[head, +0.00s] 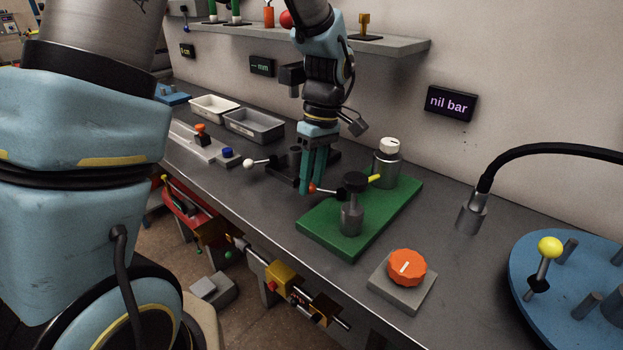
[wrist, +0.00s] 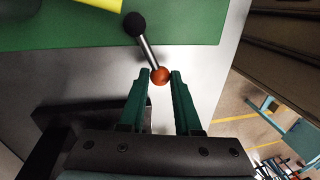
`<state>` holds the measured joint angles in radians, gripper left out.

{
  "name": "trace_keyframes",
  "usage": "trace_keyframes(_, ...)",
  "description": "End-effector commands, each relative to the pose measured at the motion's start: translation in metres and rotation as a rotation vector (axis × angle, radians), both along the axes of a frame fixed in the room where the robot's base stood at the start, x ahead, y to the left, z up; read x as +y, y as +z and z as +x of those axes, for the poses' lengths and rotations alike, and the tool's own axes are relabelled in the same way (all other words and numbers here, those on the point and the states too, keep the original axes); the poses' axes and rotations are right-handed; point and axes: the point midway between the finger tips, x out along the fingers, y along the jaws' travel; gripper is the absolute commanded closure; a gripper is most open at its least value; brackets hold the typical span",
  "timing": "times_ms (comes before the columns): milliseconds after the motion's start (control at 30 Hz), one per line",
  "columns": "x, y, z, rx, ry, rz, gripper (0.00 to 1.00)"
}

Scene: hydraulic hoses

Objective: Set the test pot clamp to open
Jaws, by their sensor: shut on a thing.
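A metal pot (head: 352,216) with a black top stands on a green board (head: 325,237). I take this lever to be the clamp's; no label shows. My gripper (head: 306,190) points down at the lever's end. In the wrist view, the orange ball (wrist: 160,76) sits between the green fingertips (wrist: 163,73), which are shut on it. The lever's black end (wrist: 134,24) shows beyond.
A second pot (head: 386,168) with a white cap stands behind on the board. An orange dial (head: 407,267) is in front right, and a blue round fixture (head: 540,300) at far right. A white-knobbed lever (head: 250,163) lies left of my gripper. A display (head: 451,104) reads "nil bar".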

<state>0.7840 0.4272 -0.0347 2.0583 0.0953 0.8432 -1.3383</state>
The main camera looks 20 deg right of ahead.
Motion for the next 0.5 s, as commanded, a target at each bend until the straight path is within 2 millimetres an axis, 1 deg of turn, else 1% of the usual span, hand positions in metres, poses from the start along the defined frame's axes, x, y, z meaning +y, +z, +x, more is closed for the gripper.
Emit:
trace_keyframes(33,-0.0001,0.0002,0.0001,0.000,0.000,0.000,0.96)
trace_keyframes(67,-0.0001,0.0002,0.0001,0.000,0.000,0.000,0.99)
trace_keyframes(100,-0.0001,0.0002,0.0001,0.000,0.000,0.000,1.00)
trace_keyframes(500,-0.0001,0.0004,0.0002,0.000,0.000,-0.001,1.00)
